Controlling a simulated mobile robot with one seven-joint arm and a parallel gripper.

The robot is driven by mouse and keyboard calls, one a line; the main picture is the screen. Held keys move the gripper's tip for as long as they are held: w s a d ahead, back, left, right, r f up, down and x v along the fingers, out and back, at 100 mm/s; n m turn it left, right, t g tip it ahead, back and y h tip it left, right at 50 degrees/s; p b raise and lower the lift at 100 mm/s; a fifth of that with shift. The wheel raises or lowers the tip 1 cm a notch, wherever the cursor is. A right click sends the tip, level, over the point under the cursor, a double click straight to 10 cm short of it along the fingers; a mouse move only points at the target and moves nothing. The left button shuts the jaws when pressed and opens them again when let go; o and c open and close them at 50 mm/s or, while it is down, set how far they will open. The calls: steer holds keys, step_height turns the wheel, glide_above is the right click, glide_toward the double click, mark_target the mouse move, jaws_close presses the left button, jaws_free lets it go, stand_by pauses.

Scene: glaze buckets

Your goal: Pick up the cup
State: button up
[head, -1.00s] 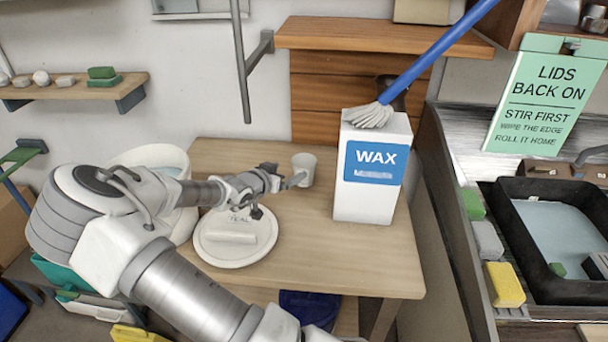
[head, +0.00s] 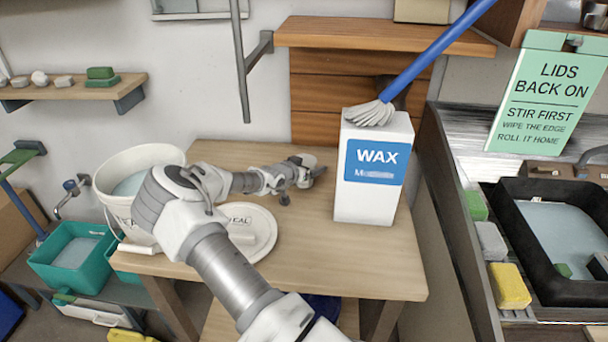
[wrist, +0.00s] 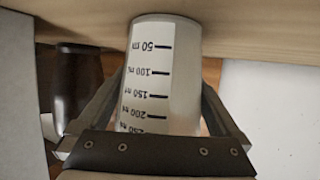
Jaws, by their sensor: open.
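The cup (wrist: 165,65) is white with printed millilitre marks, which read upside down in the wrist view. It stands between the two fingers of my gripper (wrist: 163,85), one on each side. The jaws are open, and I cannot tell whether either finger touches the cup. In the head view my gripper (head: 312,174) is low over the back of the wooden table (head: 340,260), left of the wax box. The cup is mostly or wholly hidden there behind my gripper.
The white wax box (head: 373,195) stands just right of my gripper, with a blue-handled brush (head: 430,55) above it. A white bucket (head: 118,200) stands at the table's left, partly behind my arm. A round white lid (head: 262,240) lies in front of it. The front right tabletop is clear.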

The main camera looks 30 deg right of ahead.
steer(key=shift+w+d, duration=0.1)
steer(key=c, duration=1)
